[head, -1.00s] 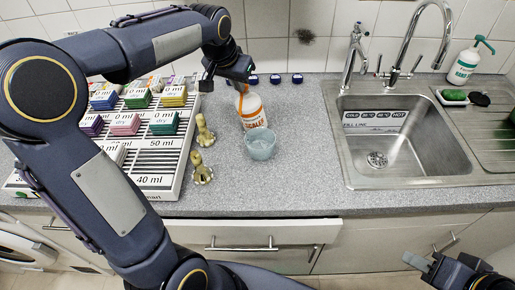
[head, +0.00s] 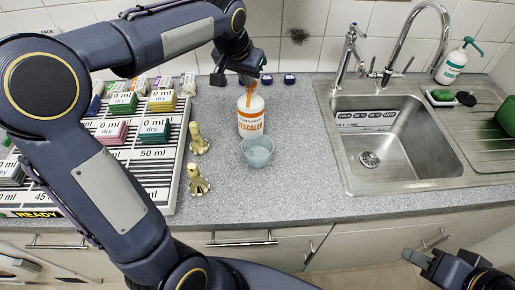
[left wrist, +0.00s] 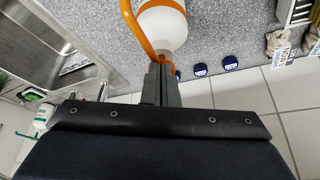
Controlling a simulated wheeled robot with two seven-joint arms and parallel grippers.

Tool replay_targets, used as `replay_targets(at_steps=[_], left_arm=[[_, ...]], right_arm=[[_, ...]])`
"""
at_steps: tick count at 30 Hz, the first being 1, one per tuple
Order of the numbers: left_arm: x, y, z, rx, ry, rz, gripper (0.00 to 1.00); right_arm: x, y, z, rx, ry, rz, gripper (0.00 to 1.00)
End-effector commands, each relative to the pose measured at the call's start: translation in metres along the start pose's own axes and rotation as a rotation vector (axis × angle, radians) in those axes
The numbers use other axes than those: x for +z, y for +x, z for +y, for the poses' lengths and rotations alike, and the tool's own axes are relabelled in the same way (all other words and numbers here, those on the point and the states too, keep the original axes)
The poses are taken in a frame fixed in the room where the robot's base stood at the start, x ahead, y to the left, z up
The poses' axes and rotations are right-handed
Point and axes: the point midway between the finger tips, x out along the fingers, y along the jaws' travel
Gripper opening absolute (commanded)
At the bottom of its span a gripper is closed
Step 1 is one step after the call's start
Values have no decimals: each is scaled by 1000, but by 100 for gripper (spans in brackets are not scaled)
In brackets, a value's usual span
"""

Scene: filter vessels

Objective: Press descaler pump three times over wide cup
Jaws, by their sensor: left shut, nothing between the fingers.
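The descaler bottle (head: 251,124), white with an orange label and orange pump, stands upright on the worktop. The wide cup (head: 258,153), bluish and see-through, stands just in front of it. My left gripper (head: 246,78) is shut and empty, pointing down at the pump top, which it partly hides; I cannot tell whether they touch. In the left wrist view the shut fingers (left wrist: 160,75) lie against the image of the bottle (left wrist: 165,25), with the orange spout curving beside it. My right gripper (head: 418,258) is low at the right, away from the worktop; its fingers are unclear.
A white slotted rack (head: 160,190) with labelled coloured blocks stands left. Two pale brass-coloured fittings (head: 198,180) stand between rack and cup. Blue caps (head: 289,79) lie behind the bottle. The sink (head: 400,140) and a green-pump bottle (head: 452,62) are right. Worktop right of the cup is clear.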

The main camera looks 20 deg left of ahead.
Motion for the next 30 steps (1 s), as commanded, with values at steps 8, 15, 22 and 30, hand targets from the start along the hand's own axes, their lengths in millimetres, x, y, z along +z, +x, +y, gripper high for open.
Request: replay_targets(at_steps=[8, 15, 22, 30], left_arm=[[3, 7, 6, -4, 4, 0, 0], [3, 7, 5, -3, 3, 1, 0], [-1, -2, 5, -3, 2, 1, 0], [-6, -15, 5, -3, 2, 1, 0]], right_arm=[[4, 7, 3, 0, -1, 1, 36], [4, 7, 3, 0, -1, 1, 36], [0, 0, 0, 0, 0, 1, 36], [-5, -10, -5, 0, 0, 1, 36]])
